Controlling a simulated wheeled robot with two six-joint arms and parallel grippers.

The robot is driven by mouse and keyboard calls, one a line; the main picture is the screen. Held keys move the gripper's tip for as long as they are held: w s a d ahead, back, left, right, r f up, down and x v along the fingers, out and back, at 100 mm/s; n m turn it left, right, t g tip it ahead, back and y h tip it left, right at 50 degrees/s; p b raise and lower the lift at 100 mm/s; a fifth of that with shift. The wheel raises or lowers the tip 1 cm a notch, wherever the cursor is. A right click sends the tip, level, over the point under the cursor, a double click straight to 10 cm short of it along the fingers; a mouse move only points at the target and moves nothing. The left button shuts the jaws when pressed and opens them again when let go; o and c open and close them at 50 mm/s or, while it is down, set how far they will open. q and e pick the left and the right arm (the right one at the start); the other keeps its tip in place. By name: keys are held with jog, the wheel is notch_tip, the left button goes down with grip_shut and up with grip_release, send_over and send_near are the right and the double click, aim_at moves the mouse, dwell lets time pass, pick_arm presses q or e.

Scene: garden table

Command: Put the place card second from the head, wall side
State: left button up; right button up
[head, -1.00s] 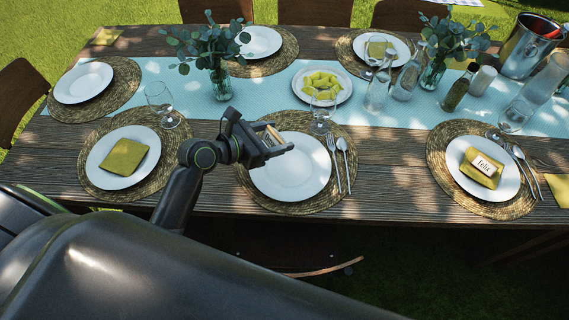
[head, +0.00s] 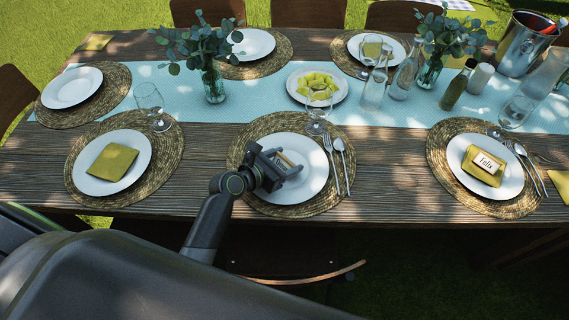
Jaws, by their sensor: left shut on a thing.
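My left gripper (head: 285,167) is over the middle front white plate (head: 300,185). It is shut on the place card (head: 285,158), of which only a narrow tan edge shows between the fingers; no writing on it is readable. I cannot tell if the card touches the plate. This plate has no napkin in view. Another place card, reading "Felix" (head: 487,162), lies on a folded olive napkin (head: 484,175) on the right front plate (head: 505,187). My right gripper is not in view.
A fork (head: 333,172) and spoon (head: 342,166) lie right of the plate. A wine glass (head: 318,105) stands just behind it. The left front plate (head: 95,185) holds a napkin. A fruit plate (head: 317,88), vases and bottles stand on the blue runner (head: 260,105).

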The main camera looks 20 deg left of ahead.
pick_arm(q)
jog(key=shift+f, duration=0.4)
jog(key=shift+f, duration=0.2)
jog(key=o, duration=1)
jog(key=shift+r, duration=0.1)
jog(key=shift+r, duration=0.15)
jog(key=p+v, duration=0.1)
jog(key=v, duration=1.1)
